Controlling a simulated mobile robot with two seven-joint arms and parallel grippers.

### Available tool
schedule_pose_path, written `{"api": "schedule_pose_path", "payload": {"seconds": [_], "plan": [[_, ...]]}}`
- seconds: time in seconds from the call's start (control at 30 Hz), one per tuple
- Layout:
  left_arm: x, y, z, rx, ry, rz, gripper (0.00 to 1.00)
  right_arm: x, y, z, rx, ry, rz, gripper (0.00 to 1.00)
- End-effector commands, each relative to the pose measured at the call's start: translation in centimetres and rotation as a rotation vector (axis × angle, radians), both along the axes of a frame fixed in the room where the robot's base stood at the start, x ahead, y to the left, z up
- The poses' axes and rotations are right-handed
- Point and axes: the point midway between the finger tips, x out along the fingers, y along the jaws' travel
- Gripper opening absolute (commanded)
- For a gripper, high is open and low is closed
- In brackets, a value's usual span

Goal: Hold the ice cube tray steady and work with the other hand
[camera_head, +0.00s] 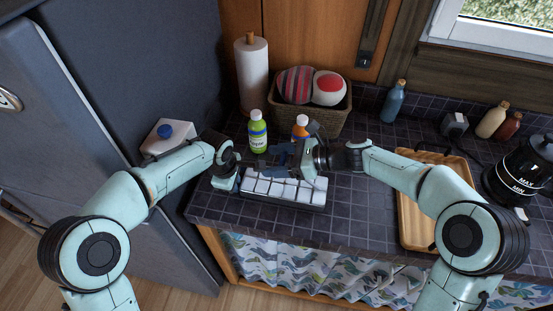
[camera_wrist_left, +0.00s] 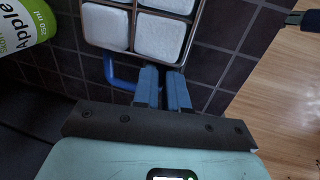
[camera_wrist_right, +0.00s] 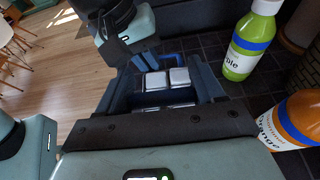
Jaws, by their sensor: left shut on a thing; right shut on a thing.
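The ice cube tray (camera_head: 284,203) lies on the dark tiled counter, filled with white cubes; its grey rim also shows in the left wrist view (camera_wrist_left: 199,22). My left gripper (camera_head: 236,183) is shut at the tray's left end, its fingertips (camera_wrist_left: 165,72) close together beside a blue loop (camera_wrist_left: 110,72). My right gripper (camera_head: 283,160) is over the middle of the tray. In the right wrist view its fingers (camera_wrist_right: 168,85) stand wide apart with cubes between them; it seems shut across the tray, but the exact contact is hidden.
A basket (camera_head: 312,115) and paper towel roll (camera_head: 251,72) are further back. A wooden tray (camera_head: 417,225) and black kettle (camera_head: 522,170) are at right. The fridge is left.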

Motion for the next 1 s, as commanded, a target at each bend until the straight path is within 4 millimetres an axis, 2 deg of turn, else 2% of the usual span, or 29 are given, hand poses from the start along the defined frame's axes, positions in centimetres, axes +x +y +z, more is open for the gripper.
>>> {"api": "schedule_pose_path", "payload": {"seconds": [0.03, 0.4, 0.43, 0.47, 0.5, 0.77, 0.87, 1.0], "plan": [[-0.1, 1.7, -1.4, 0.032, 0.026, 0.021, 0.00, -0.1, 0.4, 1.7, 0.027, -0.016, 0.009, 0.13], [-0.1, 1.7, -1.4, 0.032, 0.026, 0.021, 0.00, -0.1, 0.4, 1.7, 0.027, -0.016, 0.010, 0.13], [-0.1, 1.7, -1.4, 0.032, 0.026, 0.021, 0.00, -0.1, 0.4, 1.7, 0.027, -0.016, 0.010, 0.74], [-0.1, 1.7, -1.4, 0.032, 0.026, 0.021, 0.00, -0.1, 0.4, 1.7, 0.026, -0.016, 0.010, 0.84], [-0.1, 1.7, -1.4, 0.032, 0.026, 0.021, 0.00, -0.1, 0.4, 1.7, 0.027, -0.017, 0.010, 0.89], [-0.1, 1.7, -1.4, 0.032, 0.024, 0.022, 0.00, -0.1, 0.3, 1.8, 0.026, -0.016, 0.010, 0.89], [0.0, 1.7, -1.4, 0.032, 0.024, 0.022, 0.00, -0.2, -0.3, 1.9, 0.025, -0.018, 0.008, 0.89], [-0.1, 1.6, -1.4, 0.030, 0.022, 0.018, 0.00, -0.7, -2.3, 2.1, 0.015, -0.014, 0.001, 0.89]]}}
